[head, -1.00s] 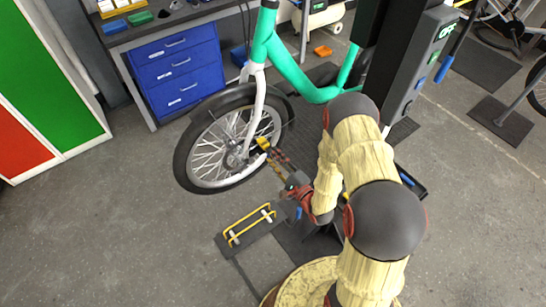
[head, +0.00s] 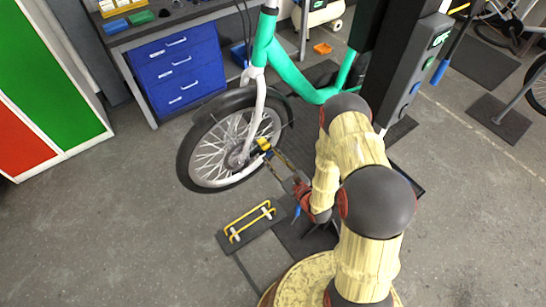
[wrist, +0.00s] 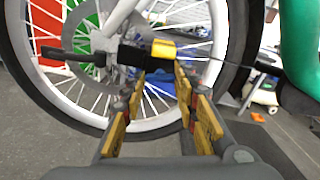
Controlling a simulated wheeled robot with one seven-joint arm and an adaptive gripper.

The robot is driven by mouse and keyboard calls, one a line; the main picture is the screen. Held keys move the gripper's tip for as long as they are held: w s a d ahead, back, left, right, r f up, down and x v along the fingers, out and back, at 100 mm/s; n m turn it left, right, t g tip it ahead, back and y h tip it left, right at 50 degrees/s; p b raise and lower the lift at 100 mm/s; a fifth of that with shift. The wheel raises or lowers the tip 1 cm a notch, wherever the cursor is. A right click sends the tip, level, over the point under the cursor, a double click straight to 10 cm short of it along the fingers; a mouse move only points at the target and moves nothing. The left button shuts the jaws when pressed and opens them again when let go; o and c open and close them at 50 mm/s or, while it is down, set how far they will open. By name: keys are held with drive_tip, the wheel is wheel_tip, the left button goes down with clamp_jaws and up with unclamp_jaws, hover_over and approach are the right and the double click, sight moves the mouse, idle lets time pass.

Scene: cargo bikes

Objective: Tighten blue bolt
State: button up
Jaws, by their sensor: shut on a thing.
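My gripper (wrist: 156,77) is shut on a black tool (wrist: 131,55) with a yellow section (wrist: 163,49), held crosswise in front of the wheel hub. In the head view my gripper (head: 268,154) reaches the hub of the front wheel (head: 212,155), where the yellow section (head: 263,143) shows. A small blue spot (head: 269,154) shows beside the fingertips; I cannot tell whether it is the blue bolt. The tool's contact with any bolt is hidden.
The teal bike frame (head: 300,88) rises behind the wheel beside a dark repair stand (head: 410,70). A dark plate with a yellow rail (head: 247,222) lies on the floor at front. Blue drawers (head: 180,75) stand behind. The floor at left is clear.

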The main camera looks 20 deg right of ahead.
drive_tip(key=shift+f+m+p, duration=0.1)
drive_tip(key=shift+m+p, duration=0.85)
drive_tip(key=shift+m, duration=0.65)
drive_tip(key=shift+c, duration=0.3)
drive_tip(key=o, duration=1.2)
drive_tip(key=shift+s+d+f, duration=0.1)
drive_tip(key=shift+s, duration=0.05)
